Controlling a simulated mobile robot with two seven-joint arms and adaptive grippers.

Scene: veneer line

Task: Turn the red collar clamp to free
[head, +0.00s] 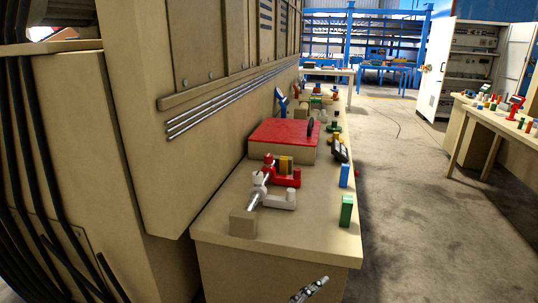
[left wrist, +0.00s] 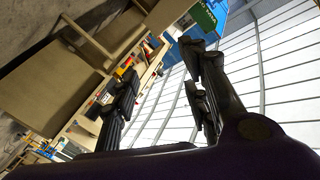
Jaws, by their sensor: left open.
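The red collar clamp (head: 288,180) sits on a shaft on the long bench, in the head view. Its arm points right, and a yellow block stands right behind it. A white collar clamp (head: 278,200) sits nearer on the same shaft, its arm also pointing right. My left gripper (left wrist: 160,57) is open and empty in the left wrist view, its dark fingers apart, far from any clamp I can make out. A small metallic part, likely of an arm of mine, shows at the bottom of the head view; I cannot tell which arm.
A beige block (head: 243,222) stands at the shaft's near end. Behind the clamps is a red-topped box (head: 284,134). A green block (head: 346,211) and a blue block (head: 344,175) stand at the bench's right edge. A tall beige machine (head: 200,110) borders the left; open floor lies right.

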